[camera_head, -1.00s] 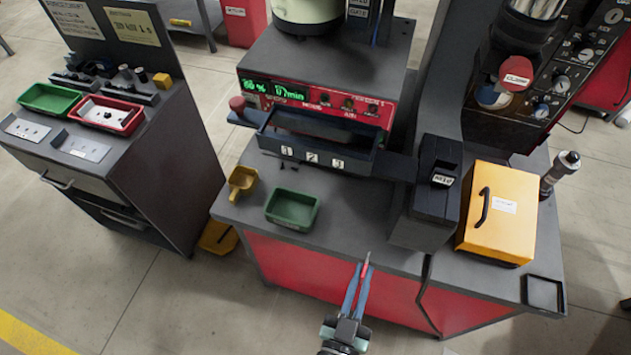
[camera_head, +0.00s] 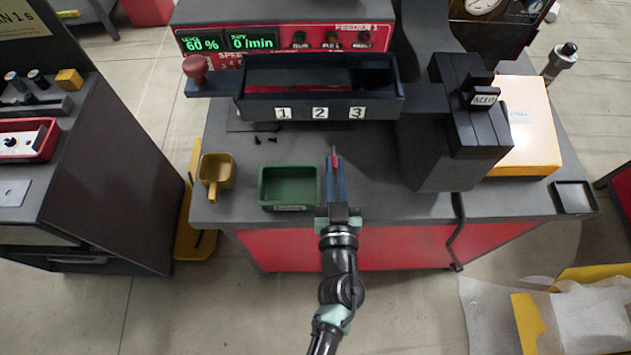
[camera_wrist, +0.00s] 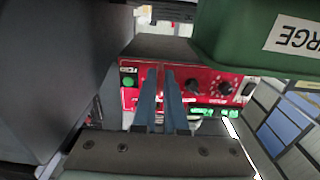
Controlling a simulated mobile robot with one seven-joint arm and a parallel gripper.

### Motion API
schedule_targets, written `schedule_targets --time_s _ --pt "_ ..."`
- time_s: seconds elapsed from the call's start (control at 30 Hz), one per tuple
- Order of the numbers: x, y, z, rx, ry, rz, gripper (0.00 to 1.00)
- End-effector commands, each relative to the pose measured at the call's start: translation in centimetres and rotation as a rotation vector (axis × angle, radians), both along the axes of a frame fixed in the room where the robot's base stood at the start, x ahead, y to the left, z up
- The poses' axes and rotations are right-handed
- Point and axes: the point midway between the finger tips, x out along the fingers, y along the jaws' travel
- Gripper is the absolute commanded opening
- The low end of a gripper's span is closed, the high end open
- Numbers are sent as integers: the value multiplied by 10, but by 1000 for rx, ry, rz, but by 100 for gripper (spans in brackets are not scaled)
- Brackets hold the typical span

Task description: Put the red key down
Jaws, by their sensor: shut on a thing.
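The red key (camera_head: 334,160) is a thin, small red piece at the tip of my gripper (camera_head: 335,168) in the head view. My gripper's blue fingers are shut on it, pointing away from me over the grey bench top (camera_head: 390,207), just right of the green tray (camera_head: 290,204). I cannot tell the key's height above the bench. In the wrist view my gripper (camera_wrist: 162,75) shows its two fingers close together, with the red control panel (camera_wrist: 190,82) behind; the key cannot be made out there. The green tray's labelled side (camera_wrist: 225,40) is at top right.
A dark bin numbered 1, 2, 3 (camera_head: 320,108) stands beyond my gripper. A yellow scoop (camera_head: 215,175) is left of the tray, with small dark screws (camera_head: 265,140) behind. A dark block (camera_head: 470,135) and an orange box (camera_head: 528,140) stand right. Bare bench lies right of my gripper.

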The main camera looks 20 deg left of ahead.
Motion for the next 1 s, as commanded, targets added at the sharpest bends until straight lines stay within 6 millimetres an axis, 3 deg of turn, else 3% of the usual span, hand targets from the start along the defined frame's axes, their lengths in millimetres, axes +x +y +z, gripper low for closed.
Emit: schedule_targets --time_s 0.03,0.1,0.33,0.53,0.93,1.0 --pt "0 -1 -17 3 2 -3 0" --pt "0 -2 -27 2 2 -4 0" --pt "0 -1 -44 0 0 -2 0" --pt "0 -1 -73 2 1 -3 0" --pt "0 0 -77 0 -1 0 0" --pt "0 0 -76 0 -1 -1 19"
